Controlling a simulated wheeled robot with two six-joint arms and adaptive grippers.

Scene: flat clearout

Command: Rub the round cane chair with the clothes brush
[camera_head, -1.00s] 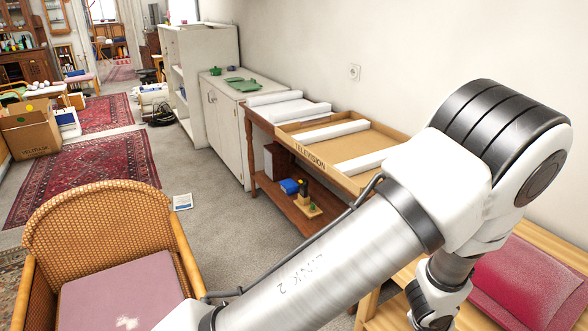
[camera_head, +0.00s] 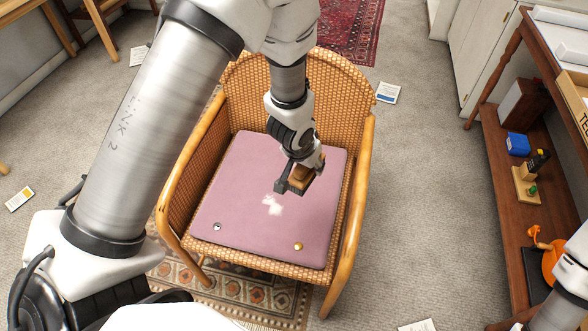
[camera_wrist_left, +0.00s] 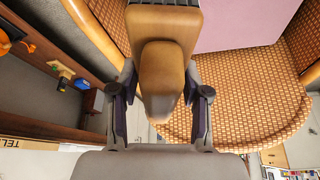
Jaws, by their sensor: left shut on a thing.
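The round cane chair (camera_head: 352,98) stands in the middle of the head view, with woven back and arms and a pink seat cushion (camera_head: 240,165). The cushion has a white patch (camera_head: 272,204) and two small round spots near its front corners, one whitish (camera_head: 217,226), one yellow (camera_head: 298,246). My left gripper (camera_head: 301,174) is shut on the wooden clothes brush (camera_head: 306,181) over the cushion, behind and right of the white patch. The brush's brown handle (camera_wrist_left: 162,70) fills the wrist view's centre. I cannot tell whether its bristles touch the cushion. My right gripper is out of view.
A wooden shelf table (camera_head: 497,150) stands at the right, with a blue box (camera_head: 518,144) and an orange item (camera_head: 552,258). Cards lie on the carpet, one (camera_head: 388,93) behind the chair. Carpet right of the chair is mostly clear. A patterned rug (camera_head: 230,299) lies under the chair.

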